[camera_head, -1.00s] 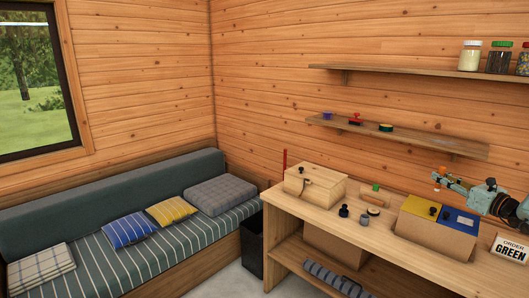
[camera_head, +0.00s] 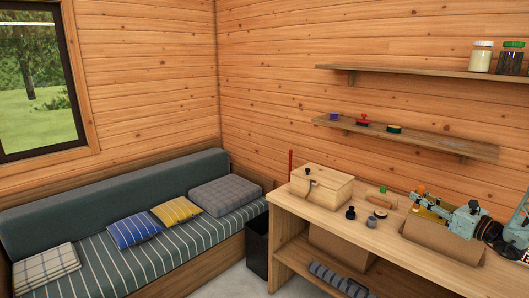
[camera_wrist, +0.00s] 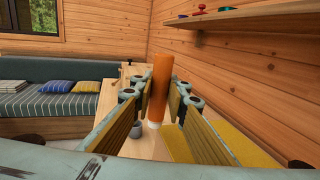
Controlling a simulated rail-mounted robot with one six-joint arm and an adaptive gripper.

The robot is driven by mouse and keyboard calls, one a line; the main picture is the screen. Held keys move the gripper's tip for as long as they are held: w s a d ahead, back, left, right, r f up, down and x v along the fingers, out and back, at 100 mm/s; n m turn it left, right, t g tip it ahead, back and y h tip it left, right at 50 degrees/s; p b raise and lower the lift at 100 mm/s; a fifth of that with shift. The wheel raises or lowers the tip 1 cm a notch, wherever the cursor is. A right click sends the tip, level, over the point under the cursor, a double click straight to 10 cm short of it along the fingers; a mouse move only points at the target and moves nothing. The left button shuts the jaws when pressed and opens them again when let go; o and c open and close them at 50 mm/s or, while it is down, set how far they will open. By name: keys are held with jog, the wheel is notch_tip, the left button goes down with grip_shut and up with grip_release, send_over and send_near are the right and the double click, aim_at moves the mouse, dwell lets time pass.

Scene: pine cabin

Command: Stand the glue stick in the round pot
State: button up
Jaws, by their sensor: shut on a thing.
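My gripper (camera_wrist: 160,95) is shut on an orange glue stick (camera_wrist: 161,78), seen close in the wrist view. The stick is nearly upright, with its white end (camera_wrist: 155,124) pointing down. In the head view the orange stick (camera_head: 421,189) shows small at my gripper (camera_head: 423,200), above the box at the right of the bench. A small dark round pot (camera_head: 371,222) stands on the bench to the left of my gripper. It seems to be the grey pot (camera_wrist: 136,129) in the wrist view, below and left of the stick, apart from it.
A wooden box (camera_head: 322,187) stands at the bench's left end. A dark knobbed thing (camera_head: 350,213) is beside the pot. A cardboard box (camera_head: 440,238) with a yellow top (camera_wrist: 235,140) lies under my arm. A low shelf (camera_head: 410,138) holds small items above the bench.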

jog(key=s+a+f+n+g+y, duration=0.1)
jog(key=s+a+f, duration=0.4)
jog(key=a, duration=0.9)
jog(key=s+a+f+n+g+y, duration=0.2)
jog(key=s+a+f, duration=0.3)
jog(key=a, duration=0.9)
jog(key=s+a+f+n+g+y, duration=0.2)
jog(key=s+a+f, duration=0.4)
jog(key=a, duration=0.8)
jog(key=shift+a+f+y, duration=0.15)
jog(key=shift+f+y, duration=0.25)
jog(key=shift+y, duration=0.3)
jog(key=shift+a, duration=0.1)
jog(key=shift+m+t+h, duration=2.4)
jog(key=shift+t+h, duration=0.1)
jog(key=shift+h, duration=0.5)
jog(key=shift+w, duration=0.1)
